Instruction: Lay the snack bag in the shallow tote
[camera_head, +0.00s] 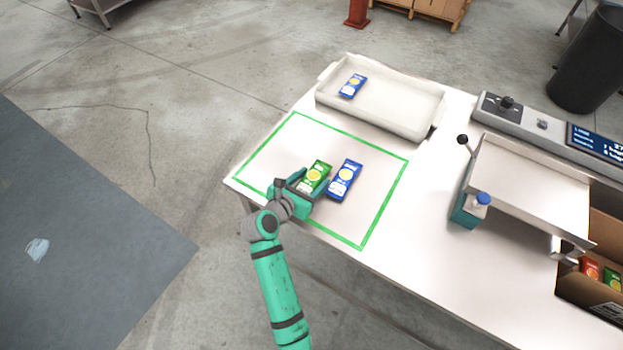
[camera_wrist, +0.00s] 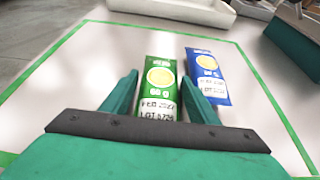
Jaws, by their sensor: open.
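A green snack bag (camera_head: 315,176) lies on the white table inside the green outlined square. A blue snack bag (camera_head: 345,180) lies just right of it. My gripper (camera_head: 305,186) is open at the green bag, with its near end between the two fingers; the wrist view shows the fingers (camera_wrist: 160,95) on either side of the green bag (camera_wrist: 159,98). The blue bag (camera_wrist: 208,76) is outside the right finger there. The shallow white tote (camera_head: 385,117) stands behind the square, with another blue bag (camera_head: 353,85) lying in it.
A weigher with a metal tray (camera_head: 530,190) and a display panel (camera_head: 598,142) stands on the right of the table. A cardboard box (camera_head: 603,290) with several bags is at the lower right. A black bin (camera_head: 588,65) stands behind.

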